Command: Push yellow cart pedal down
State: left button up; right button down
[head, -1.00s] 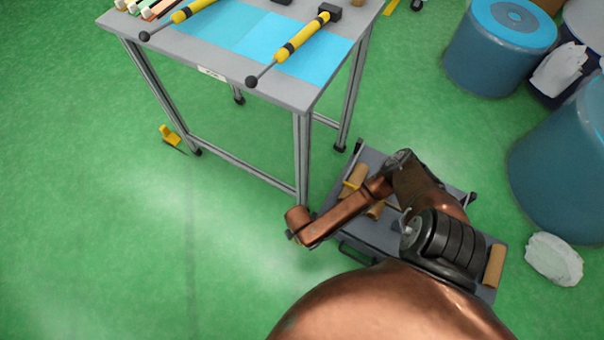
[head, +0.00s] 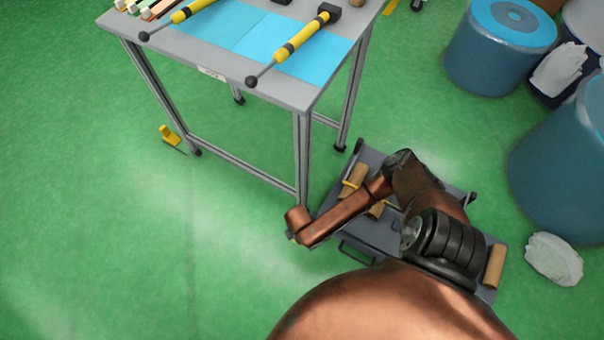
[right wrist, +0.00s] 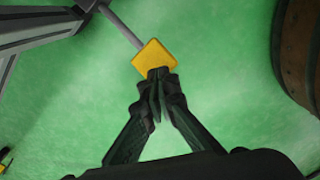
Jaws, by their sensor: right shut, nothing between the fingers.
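A yellow pedal plate (right wrist: 150,54) on a grey rod shows in the right wrist view. My right gripper (right wrist: 158,76) is shut with nothing in it. Its fingertips are right at the pedal's lower edge and overlap it in the picture; whether they press on it I cannot tell. My left gripper is not in view.
A table (head: 290,95) with blue mats and yellow-black tools stands at the upper left, its leg close to the arm. Another yellow piece (head: 169,133) is on the floor by its left leg. Blue bins (head: 500,45) stand at the right. Green floor is clear at the left.

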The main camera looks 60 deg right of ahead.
jog(key=shift+f+b, duration=1.05)
jog(key=shift+f, duration=1.55)
notch_tip(320, 180, up, 3)
jog(key=shift+w+f+p, duration=0.1)
jog(key=shift+p, duration=1.15)
notch_tip(320, 180, up, 6)
jog(key=p, duration=0.5)
jog(key=shift+f, duration=0.2)
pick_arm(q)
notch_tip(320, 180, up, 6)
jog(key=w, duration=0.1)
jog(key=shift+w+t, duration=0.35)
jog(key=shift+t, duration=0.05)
pick_arm(e)
jog(key=shift+f, duration=0.1)
